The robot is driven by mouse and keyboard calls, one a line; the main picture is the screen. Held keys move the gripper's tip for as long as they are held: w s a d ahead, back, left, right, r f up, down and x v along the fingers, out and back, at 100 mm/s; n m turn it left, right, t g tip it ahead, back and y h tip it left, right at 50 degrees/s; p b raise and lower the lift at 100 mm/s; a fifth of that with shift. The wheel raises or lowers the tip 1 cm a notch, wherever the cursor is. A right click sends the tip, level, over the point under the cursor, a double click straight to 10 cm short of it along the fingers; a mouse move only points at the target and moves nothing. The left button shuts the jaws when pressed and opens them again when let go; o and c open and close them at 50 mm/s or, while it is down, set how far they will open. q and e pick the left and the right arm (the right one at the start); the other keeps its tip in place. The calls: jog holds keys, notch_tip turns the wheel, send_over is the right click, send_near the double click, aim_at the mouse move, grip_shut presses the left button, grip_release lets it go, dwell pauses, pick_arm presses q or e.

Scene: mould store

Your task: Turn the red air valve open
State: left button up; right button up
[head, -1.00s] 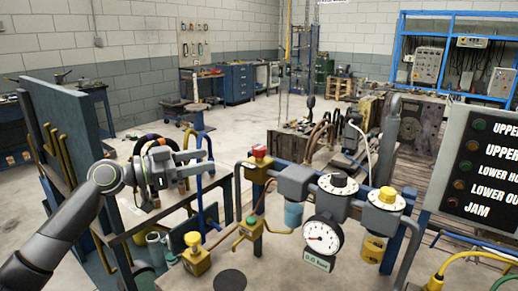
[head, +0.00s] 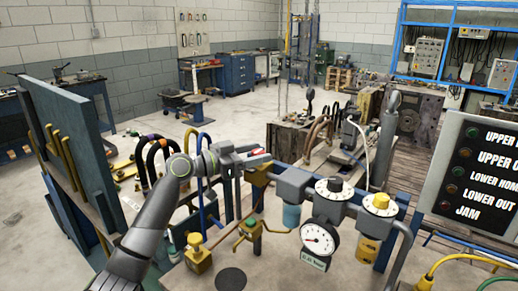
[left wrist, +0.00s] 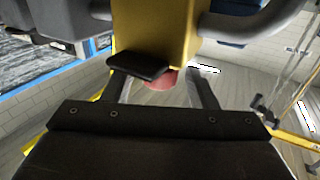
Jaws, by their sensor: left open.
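The red air valve (head: 257,159) is a red knob on a yellow body (head: 256,176), on the pipe left of the pressure gauge. Only a strip of red shows in the head view. My left gripper (head: 259,156) is open at the knob, its fingers on either side of it. In the left wrist view the red knob (left wrist: 162,80) shows below the yellow body (left wrist: 170,28), between the fingers (left wrist: 165,82). A dark flat piece hides part of the knob. I cannot tell whether the fingers touch it. My right gripper is out of view.
The pressure gauge (head: 318,238) hangs to the right, its needle toward the lower left. A black-topped regulator (head: 334,188) and a yellow-topped unit (head: 379,204) share the pipe. Smaller yellow valves (head: 198,254) stand low in front. A lamp panel (head: 474,170) is at right.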

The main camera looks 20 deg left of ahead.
pick_arm(q)
jog(key=shift+w+d, duration=0.45)
jog(key=c, duration=1)
jog(key=shift+o, duration=0.2)
